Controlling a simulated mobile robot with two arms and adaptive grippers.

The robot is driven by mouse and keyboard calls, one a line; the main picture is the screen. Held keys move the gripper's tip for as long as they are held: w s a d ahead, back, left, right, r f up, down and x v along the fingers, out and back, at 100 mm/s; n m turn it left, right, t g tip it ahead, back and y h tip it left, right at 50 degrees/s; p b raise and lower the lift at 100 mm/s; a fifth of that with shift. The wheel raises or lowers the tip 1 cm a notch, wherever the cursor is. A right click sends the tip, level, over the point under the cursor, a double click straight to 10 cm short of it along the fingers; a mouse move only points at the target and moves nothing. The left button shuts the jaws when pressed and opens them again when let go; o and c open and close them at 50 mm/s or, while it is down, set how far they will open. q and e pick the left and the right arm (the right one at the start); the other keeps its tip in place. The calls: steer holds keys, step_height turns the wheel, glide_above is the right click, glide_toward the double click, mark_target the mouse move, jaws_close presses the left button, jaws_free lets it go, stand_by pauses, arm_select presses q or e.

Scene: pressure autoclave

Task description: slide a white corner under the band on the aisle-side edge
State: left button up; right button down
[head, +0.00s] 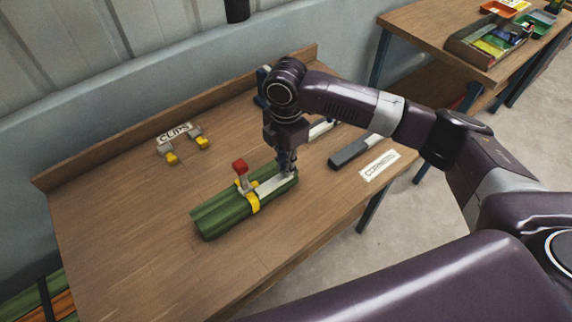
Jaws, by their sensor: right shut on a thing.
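A green bundle (222,212) lies on the wooden bench, with a yellow band (252,203) around it. A clip with a red top (240,167) stands up at the band. A white corner (273,184) lies along the top of the bundle, its near end at the band; I cannot tell whether that end is under the band. My right gripper (287,167) points down at the bundle's far right end and is shut on the white corner's far end. The fingertips are small and partly hidden. My left gripper is not in view.
Two grey and yellow clips (171,156) lie by a CLIPS label (174,133). Dark-and-white pieces (349,152) lie right of my gripper, near a white label (379,165). A second table (425,30) with trays stands at upper right. The bench's front left is clear.

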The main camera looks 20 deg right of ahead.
mark_target(270, 182)
steer(key=shift+f+b, duration=0.55)
steer(key=shift+s+a+r+p, duration=0.1)
steer(key=shift+a+r+p, duration=0.05)
steer(key=shift+a+p, duration=0.2)
steer(key=shift+s+a+p, duration=0.15)
steer(key=shift+a+p, duration=0.15)
steer(key=shift+a, duration=0.15)
steer(key=shift+s+a+p, duration=0.25)
steer(key=shift+a+p, duration=0.1)
steer(key=shift+a, duration=0.3)
steer(key=shift+s+a+p, duration=0.2)
steer(key=shift+a+p, duration=0.15)
steer(key=shift+a, duration=0.3)
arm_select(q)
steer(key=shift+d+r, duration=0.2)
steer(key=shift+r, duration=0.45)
arm_select(e)
steer(key=shift+s+a, duration=0.1)
steer(key=shift+a, duration=0.15)
